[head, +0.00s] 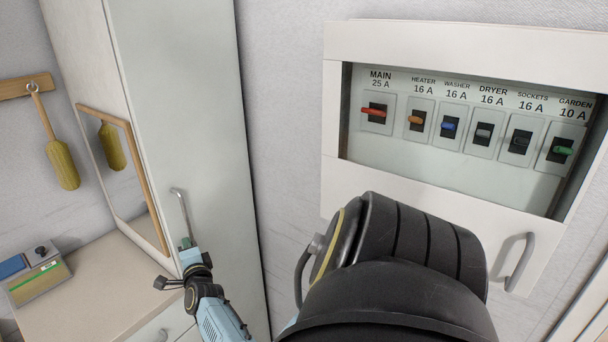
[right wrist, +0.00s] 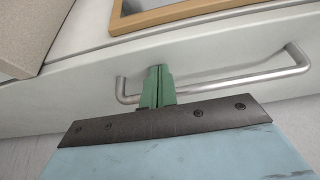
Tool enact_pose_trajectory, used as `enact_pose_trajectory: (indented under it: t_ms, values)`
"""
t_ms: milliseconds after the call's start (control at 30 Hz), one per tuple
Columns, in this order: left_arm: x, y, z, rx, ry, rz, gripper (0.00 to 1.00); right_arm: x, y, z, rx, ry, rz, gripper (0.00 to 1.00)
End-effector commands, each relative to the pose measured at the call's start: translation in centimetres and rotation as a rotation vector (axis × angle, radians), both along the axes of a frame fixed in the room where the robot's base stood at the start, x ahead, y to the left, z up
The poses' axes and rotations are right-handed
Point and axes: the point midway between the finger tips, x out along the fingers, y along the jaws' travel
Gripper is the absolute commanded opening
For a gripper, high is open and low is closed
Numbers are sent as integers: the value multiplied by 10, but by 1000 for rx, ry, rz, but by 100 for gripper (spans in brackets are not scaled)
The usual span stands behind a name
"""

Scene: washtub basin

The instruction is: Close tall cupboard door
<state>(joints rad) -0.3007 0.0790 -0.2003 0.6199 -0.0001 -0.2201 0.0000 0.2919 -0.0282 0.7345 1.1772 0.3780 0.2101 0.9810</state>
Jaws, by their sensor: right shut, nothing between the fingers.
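The tall cupboard door (head: 185,110) is a pale grey-white panel in the left middle of the head view. Its metal bar handle (head: 182,210) sits near the panel's left edge, and the handle also shows in the right wrist view (right wrist: 230,82). My right gripper (head: 187,244) is at the handle's lower end. In the right wrist view its green fingers (right wrist: 157,86) are shut together and overlap the handle bar, with nothing between them. I cannot tell whether they touch the bar or the door. Any gap at the door edge is not clear. My left gripper is not in view.
A wood-framed mirror (head: 128,175) is on the cupboard's left side. A counter (head: 100,295) holds a small device (head: 38,274). A yellow brush (head: 62,165) hangs on the wall. A breaker box (head: 340,185) with several switches is at right, partly covered by my arm.

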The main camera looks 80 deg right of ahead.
Motion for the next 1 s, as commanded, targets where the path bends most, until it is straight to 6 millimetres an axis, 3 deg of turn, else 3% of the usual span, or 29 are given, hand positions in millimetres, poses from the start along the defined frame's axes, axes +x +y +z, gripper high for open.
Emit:
enact_pose_trajectory:
  t_ms: [33, 167, 400, 533, 700, 1000]
  values:
    - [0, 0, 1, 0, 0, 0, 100, 12, 3, 15, -13, -15, 15, 0]
    - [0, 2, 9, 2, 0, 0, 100, 12, 21, 16, -12, -13, 17, 0]
    - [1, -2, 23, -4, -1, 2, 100, 11, 75, 13, -3, -13, 18, 0]
    - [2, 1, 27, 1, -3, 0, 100, 7, 93, 11, -4, -13, 11, 0]
    - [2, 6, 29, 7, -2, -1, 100, 6, 106, 10, -6, -12, 8, 0]
    - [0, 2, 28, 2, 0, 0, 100, 6, 111, 5, -11, -1, 17, 0]
